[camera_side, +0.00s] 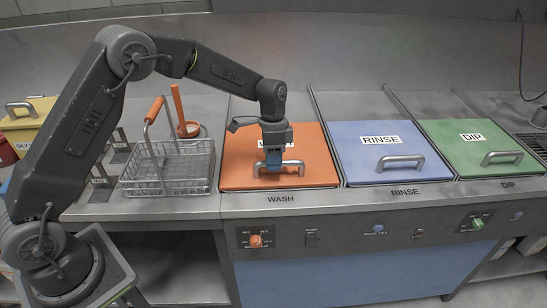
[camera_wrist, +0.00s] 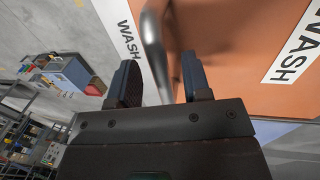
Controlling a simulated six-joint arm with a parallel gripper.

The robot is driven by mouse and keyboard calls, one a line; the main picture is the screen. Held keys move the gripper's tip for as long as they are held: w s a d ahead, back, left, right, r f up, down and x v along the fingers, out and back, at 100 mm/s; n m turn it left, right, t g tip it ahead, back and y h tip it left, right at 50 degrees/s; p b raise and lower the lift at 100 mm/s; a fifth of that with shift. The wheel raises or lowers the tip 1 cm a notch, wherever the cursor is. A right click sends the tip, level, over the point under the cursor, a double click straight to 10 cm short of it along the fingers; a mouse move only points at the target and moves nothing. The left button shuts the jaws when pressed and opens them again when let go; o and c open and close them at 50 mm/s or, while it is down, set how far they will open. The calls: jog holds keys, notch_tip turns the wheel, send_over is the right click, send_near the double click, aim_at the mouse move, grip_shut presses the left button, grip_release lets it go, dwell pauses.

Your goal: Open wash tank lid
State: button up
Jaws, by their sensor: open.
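The orange wash tank lid (camera_side: 309,170) lies shut on its tank in the side view, left of the blue lid. Its grey bar handle (camera_side: 292,165) is near the front edge. My gripper (camera_side: 273,167) is at the left part of this handle, pointing down. In the wrist view, my gripper (camera_wrist: 160,82) is open, and the handle (camera_wrist: 153,55) passes between its two fingers. I cannot tell whether a finger touches the bar. The orange lid also fills the upper right of the wrist view (camera_wrist: 225,50), with its WASH label (camera_wrist: 293,47).
To the right are the shut blue rinse lid (camera_side: 365,145) and green dip lid (camera_side: 455,140), each with a handle. A wire basket (camera_side: 175,168) with an orange-gripped handle stands on the counter to the left. A yellow box (camera_side: 30,120) is at the far left.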

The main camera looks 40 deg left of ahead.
grip_shut()
dwell(0.4)
jog(key=shift+w, duration=0.1)
jog(key=w+a, duration=0.9)
dwell(0.4)
grip_release()
notch_tip(320, 180, up, 7)
jog(key=w+a, duration=0.1)
jog(key=shift+r, duration=0.2)
dwell(0.4)
